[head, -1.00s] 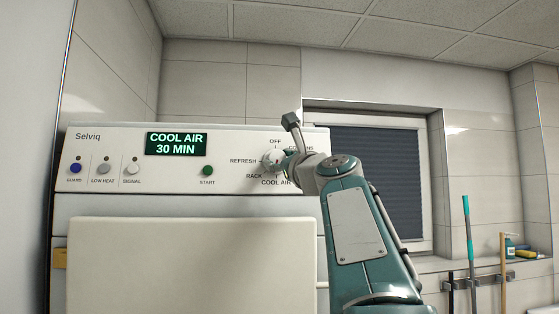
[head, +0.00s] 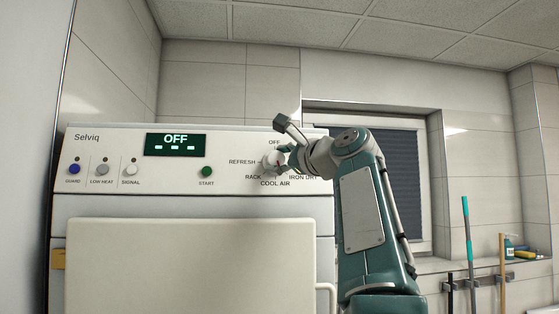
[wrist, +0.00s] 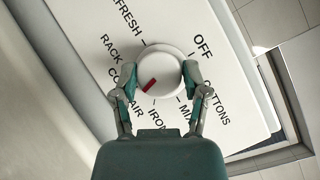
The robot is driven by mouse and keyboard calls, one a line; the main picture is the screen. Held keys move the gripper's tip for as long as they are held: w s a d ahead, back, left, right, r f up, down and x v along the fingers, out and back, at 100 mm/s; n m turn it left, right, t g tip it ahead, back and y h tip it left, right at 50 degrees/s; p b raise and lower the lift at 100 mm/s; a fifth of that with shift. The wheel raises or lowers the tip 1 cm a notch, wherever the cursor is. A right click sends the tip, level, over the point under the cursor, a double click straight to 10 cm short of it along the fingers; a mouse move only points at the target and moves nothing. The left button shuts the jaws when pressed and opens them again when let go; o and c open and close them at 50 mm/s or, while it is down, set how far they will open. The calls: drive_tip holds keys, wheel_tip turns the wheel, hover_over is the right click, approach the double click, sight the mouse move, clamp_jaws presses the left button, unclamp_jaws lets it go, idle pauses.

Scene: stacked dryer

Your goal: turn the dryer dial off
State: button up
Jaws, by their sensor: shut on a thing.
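The dryer dial (wrist: 160,64) is a round white knob with a red mark on its rim. In the wrist view the red mark lies on the lower-left side, towards COOL AIR and opposite the OFF label (wrist: 203,45). My gripper (wrist: 160,76) has one finger on each side of the dial and is shut on it. In the head view my gripper (head: 284,158) covers part of the dial (head: 270,159). The dryer display (head: 175,145) reads OFF with dashes below.
The green START button (head: 207,172) and several smaller buttons sit left of the dial on the white panel (head: 110,150). A large pale door (head: 190,260) is below. A window with a dark blind (head: 400,180) is behind my arm.

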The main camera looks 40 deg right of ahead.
drive_tip(key=shift+w+d+f+n+g, duration=0.1)
drive_tip(key=shift+w+f+n+g, duration=0.1)
drive_tip(key=shift+n+g, duration=0.3)
idle(0.8)
drive_tip(key=o, duration=1.2)
drive_tip(key=shift+c, duration=0.2)
drive_tip(key=shift+s+r, duration=0.1)
drive_tip(key=shift+s, duration=0.1)
drive_tip(key=shift+s+r, duration=0.1)
drive_tip(key=shift+s, duration=0.45)
drive_tip(key=s, duration=1)
drive_tip(key=shift+s+f, duration=0.2)
drive_tip(key=shift+s, duration=0.1)
